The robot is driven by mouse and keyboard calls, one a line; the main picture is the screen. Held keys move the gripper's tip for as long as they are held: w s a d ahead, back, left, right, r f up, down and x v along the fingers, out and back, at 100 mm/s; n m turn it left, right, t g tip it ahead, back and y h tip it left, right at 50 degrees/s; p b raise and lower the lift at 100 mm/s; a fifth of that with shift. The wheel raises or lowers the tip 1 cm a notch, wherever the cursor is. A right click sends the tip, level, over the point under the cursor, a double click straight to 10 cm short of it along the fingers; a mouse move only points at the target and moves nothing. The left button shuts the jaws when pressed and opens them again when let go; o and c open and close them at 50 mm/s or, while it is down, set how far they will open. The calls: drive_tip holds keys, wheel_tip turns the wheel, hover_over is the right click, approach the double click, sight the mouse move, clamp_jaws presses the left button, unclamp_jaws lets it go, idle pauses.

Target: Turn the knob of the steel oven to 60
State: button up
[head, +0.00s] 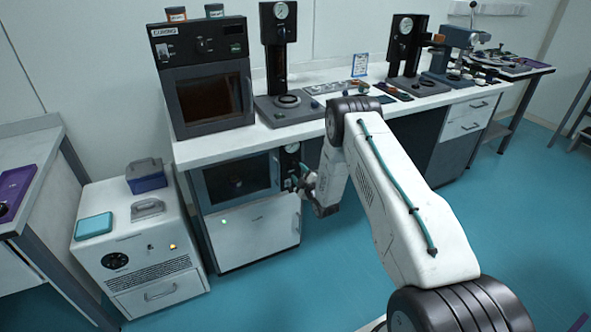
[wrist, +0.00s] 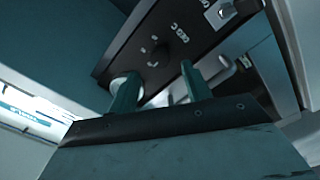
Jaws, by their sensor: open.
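The steel oven (head: 238,180) is built in under the white bench, with a dark glass door and a narrow panel with a round gauge (head: 292,148) on its right. My gripper (head: 300,184) is in front of that panel and partly covers it. In the wrist view a dark panel with pale markings carries a small dark round knob (wrist: 156,52). My gripper (wrist: 158,82) is open, its two teal fingers pointing toward the panel with the knob between and beyond their tips. Nothing is between the fingers. The knob's setting is too small to read.
A black oven (head: 208,100) and a gauge press (head: 283,65) stand on the bench above. A white cabinet (head: 140,255) with a dial stands at left. A white door (head: 255,235) is below the steel oven. Blue floor is clear to the right.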

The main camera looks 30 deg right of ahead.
sight(294, 166)
drive_tip(key=shift+w, duration=2.1)
drive_tip(key=c, duration=1)
